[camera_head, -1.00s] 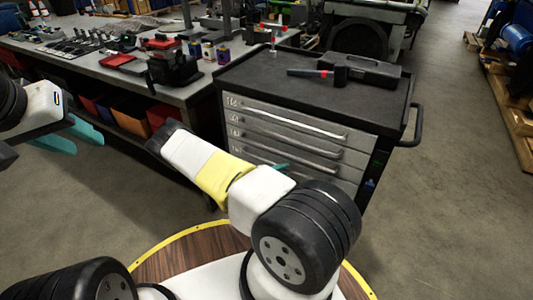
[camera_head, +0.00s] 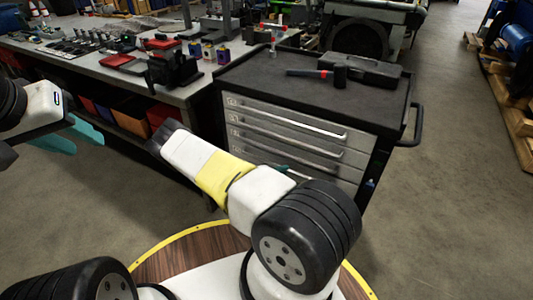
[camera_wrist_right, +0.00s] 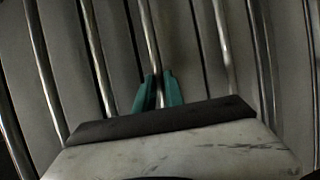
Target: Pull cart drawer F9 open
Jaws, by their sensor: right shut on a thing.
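The tool cart (camera_head: 345,107) stands at the centre of the head view, with a stack of grey drawers (camera_head: 290,124) and long silver bar handles on its front. The drawers look closed; their labels are too small to read. My right gripper (camera_wrist_right: 161,88) is shut on one drawer handle (camera_wrist_right: 152,35), a bar running between its teal fingers in the wrist view. In the head view my right arm hides most of this gripper and the lower drawers, so I cannot tell which drawer it holds. My left gripper (camera_head: 82,138) is open and empty at the left, away from the cart.
The floor right of the cart is clear.

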